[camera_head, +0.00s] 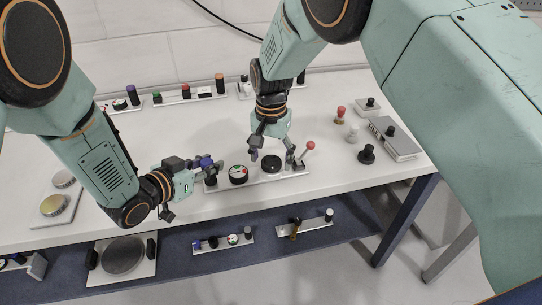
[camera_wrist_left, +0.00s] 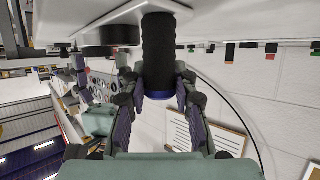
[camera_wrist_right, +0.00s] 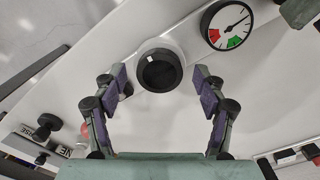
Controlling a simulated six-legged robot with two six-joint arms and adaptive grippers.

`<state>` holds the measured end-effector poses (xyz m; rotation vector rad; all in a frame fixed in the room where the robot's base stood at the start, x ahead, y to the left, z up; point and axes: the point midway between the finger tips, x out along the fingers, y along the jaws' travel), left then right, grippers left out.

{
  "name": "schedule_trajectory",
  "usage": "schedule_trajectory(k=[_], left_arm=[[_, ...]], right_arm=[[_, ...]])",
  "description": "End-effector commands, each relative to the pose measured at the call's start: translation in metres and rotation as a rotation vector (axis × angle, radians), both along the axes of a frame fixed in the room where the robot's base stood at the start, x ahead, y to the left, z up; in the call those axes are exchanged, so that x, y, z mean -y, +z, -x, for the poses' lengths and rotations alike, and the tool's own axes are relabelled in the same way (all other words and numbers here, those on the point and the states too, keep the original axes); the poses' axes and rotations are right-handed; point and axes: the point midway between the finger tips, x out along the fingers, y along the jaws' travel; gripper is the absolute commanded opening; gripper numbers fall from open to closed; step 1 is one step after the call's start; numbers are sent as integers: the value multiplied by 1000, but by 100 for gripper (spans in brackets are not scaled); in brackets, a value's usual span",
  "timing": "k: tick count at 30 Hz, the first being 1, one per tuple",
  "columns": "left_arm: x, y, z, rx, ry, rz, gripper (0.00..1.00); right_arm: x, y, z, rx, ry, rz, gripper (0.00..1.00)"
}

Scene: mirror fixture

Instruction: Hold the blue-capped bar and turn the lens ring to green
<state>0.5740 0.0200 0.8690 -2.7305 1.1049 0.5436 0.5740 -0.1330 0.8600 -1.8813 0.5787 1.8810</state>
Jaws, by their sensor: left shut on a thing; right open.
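The blue-capped bar (camera_head: 211,181) stands at the left end of a pale fixture plate (camera_head: 262,181). In the left wrist view its black grip (camera_wrist_left: 158,50) ends in a blue cap. My left gripper (camera_head: 207,168) is shut on the bar near its cap. The lens ring (camera_wrist_right: 160,71), a black knob with a white mark, also shows in the head view (camera_head: 271,163). My right gripper (camera_wrist_right: 160,80) is open, one finger each side of the ring, apart from it. The gauge (camera_wrist_right: 227,25) has red and green sectors; its needle points up-right, outside both.
A red-tipped lever (camera_head: 309,147) stands at the plate's right end, close to a right finger. Red and white knobs (camera_head: 341,114), a black knob (camera_head: 366,154) and grey blocks (camera_head: 395,140) lie further right. Other fixtures line the back edge and lower shelf (camera_head: 270,262).

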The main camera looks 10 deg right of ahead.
Motion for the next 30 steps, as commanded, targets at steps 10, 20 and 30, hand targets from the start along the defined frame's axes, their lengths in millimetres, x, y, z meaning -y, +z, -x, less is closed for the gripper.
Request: schedule_trajectory(k=[10,20,30], left_arm=[[0,1,0,1,0,0,0],[0,0,0,1,0,0,0],[0,1,0,1,0,0,0]], right_arm=[[0,21,-1,4,0,0,71],[0,87,-1,4,0,0,71],[0,119,0,0,0,0,71]])
